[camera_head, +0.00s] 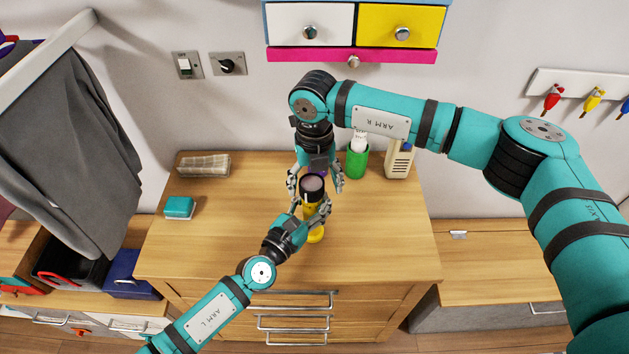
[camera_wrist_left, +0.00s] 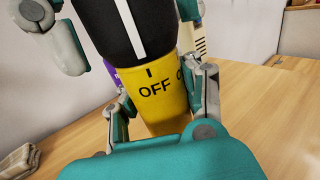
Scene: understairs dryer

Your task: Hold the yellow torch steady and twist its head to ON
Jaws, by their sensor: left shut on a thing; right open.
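The yellow torch (camera_head: 316,235) stands upright on the wooden dresser top (camera_head: 245,215), its black head (camera_head: 312,183) uppermost. My left gripper (camera_head: 312,209) is shut on the yellow body below the head. In the left wrist view the yellow body (camera_wrist_left: 160,112) shows "OFF" under a short black tick. A white line on the black head (camera_wrist_left: 105,30) ends close above that tick. Part of another letter shows to the right, the rest hidden by a finger. My right gripper (camera_head: 316,182) is open, its fingers on both sides of the black head; I cannot tell whether they touch it.
Behind the torch stand a green cup (camera_head: 357,162) with a white item in it and a beige device (camera_head: 399,160). A small purple thing (camera_head: 323,174) is mostly hidden.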

